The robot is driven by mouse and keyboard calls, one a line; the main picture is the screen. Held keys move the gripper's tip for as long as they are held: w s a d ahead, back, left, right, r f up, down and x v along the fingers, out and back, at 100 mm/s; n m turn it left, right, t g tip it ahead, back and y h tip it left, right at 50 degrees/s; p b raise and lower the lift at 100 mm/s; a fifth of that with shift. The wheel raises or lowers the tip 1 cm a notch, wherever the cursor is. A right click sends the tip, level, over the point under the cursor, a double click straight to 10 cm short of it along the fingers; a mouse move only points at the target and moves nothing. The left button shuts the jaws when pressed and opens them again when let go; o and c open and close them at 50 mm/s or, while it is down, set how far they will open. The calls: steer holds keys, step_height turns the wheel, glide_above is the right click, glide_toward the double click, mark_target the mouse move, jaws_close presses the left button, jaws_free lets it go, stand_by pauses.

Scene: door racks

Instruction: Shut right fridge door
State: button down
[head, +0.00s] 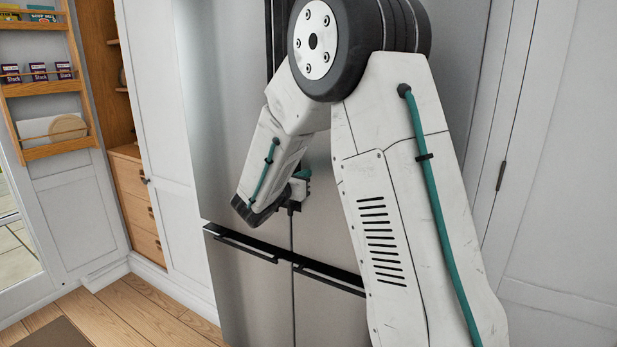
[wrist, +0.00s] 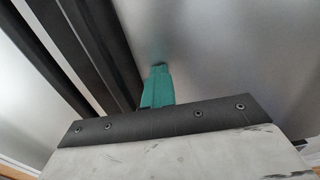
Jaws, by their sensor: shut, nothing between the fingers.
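The right fridge door (head: 319,230) is a brushed-steel panel, mostly hidden behind my arm in the head view. It looks about level with the left fridge door (head: 225,120), with a narrow dark seam between them low down; I cannot tell whether it is fully shut. My gripper (head: 303,174) is at the door front, partly hidden by my wrist. In the wrist view my gripper's teal fingers (wrist: 159,70) are together and empty, with their tips at or very near the right door's steel face (wrist: 235,65). Dark vertical handle strips (wrist: 85,45) run just left of the fingers.
Below are steel drawers with dark handles (head: 245,248). A white cabinet wall (head: 560,180) stands close on the right. On the left are a wooden door rack (head: 48,88) and wooden drawers (head: 135,190).

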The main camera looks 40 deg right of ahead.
steer(key=shift+w+d+r, duration=0.15)
steer(key=shift+w+r, duration=0.05)
steer(key=s+v, duration=0.1)
steer(key=v, duration=1.3)
steer(key=s+f+m+g+y, duration=0.35)
steer(key=s+m, duration=0.25)
steer(key=s, duration=0.2)
steer(key=s+f+m+g+y, duration=0.2)
steer(key=s+m+g, duration=0.35)
steer(key=s, duration=0.25)
steer(key=s+a+r+m+t+y, duration=0.1)
steer(key=s+a+m+y, duration=0.3)
steer(key=s, duration=0.4)
steer(key=s+a+r+m+t+y, duration=0.2)
steer(key=s+a+r+m+y, duration=0.1)
steer(key=s+m+y, duration=0.4)
steer(key=shift+s+a+r, duration=0.35)
steer(key=shift+s+a, duration=0.2)
steer(key=shift+a, duration=0.25)
